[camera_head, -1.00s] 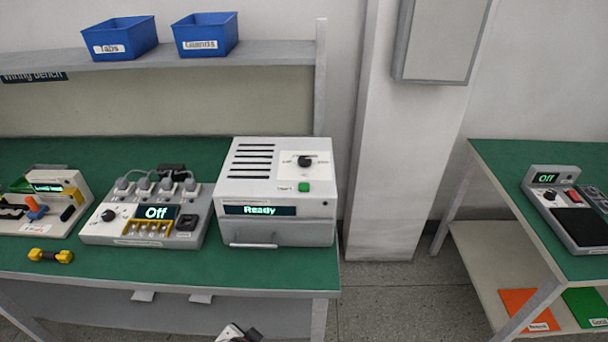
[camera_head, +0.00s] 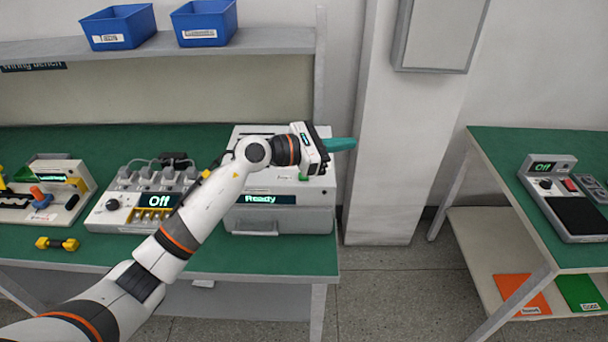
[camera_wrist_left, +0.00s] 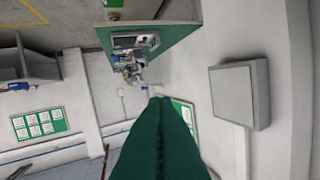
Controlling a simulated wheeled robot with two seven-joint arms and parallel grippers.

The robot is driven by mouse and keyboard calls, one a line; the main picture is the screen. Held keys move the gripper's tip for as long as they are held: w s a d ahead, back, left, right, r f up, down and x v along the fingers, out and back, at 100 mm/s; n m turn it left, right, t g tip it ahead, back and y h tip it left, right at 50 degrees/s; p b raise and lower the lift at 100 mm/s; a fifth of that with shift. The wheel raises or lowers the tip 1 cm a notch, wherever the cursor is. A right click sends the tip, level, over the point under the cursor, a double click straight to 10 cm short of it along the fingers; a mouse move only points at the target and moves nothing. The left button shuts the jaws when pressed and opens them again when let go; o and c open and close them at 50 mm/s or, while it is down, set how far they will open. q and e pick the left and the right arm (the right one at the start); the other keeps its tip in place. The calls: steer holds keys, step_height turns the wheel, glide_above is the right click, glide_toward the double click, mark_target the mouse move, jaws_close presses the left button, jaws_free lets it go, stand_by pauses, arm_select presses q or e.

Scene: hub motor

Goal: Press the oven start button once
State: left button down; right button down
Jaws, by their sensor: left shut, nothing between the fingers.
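The white oven (camera_head: 309,218) stands at the right end of the green bench, and its display (camera_head: 267,199) reads "Ready". A small part of the green start button (camera_head: 303,177) shows on the oven's front, just below my left gripper. My left gripper (camera_head: 342,145) is shut and empty. In the head view its green fingers point right, past the oven's upper right side; I cannot tell how high above the oven they are. In the left wrist view the closed fingers (camera_wrist_left: 160,145) fill the lower middle. My arm hides most of the oven's top and its knob. My right gripper is not in view.
A grey charger-like unit (camera_head: 140,205) reading "Off" stands left of the oven. A yellow and black part (camera_head: 57,244) lies at the bench's front left. Blue bins (camera_head: 205,24) sit on the shelf above. A pillar (camera_head: 390,150) stands right of the bench.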

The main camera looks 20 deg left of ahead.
arm_select(q)
steer(key=w+a+f+m+g+y, duration=0.2)
steer(key=w+a+m+y, duration=0.15)
steer(key=a+y, duration=0.2)
steer(key=y, duration=0.2)
glide_above(300, 177)
steer(key=f, duration=0.1)
steer(key=shift+a+m+g, duration=0.1)
steer(key=shift+m+g, duration=0.15)
steer(key=shift+g, duration=0.15)
steer(key=shift+f, duration=0.15)
step_height(300, 177, down, 8)
steer(key=b, duration=0.4)
steer(key=shift+f+b, duration=0.3)
steer(key=shift+b, duration=0.15)
stand_by(0.8)
steer(key=shift+f+b, duration=0.4)
steer(key=shift+b, duration=0.1)
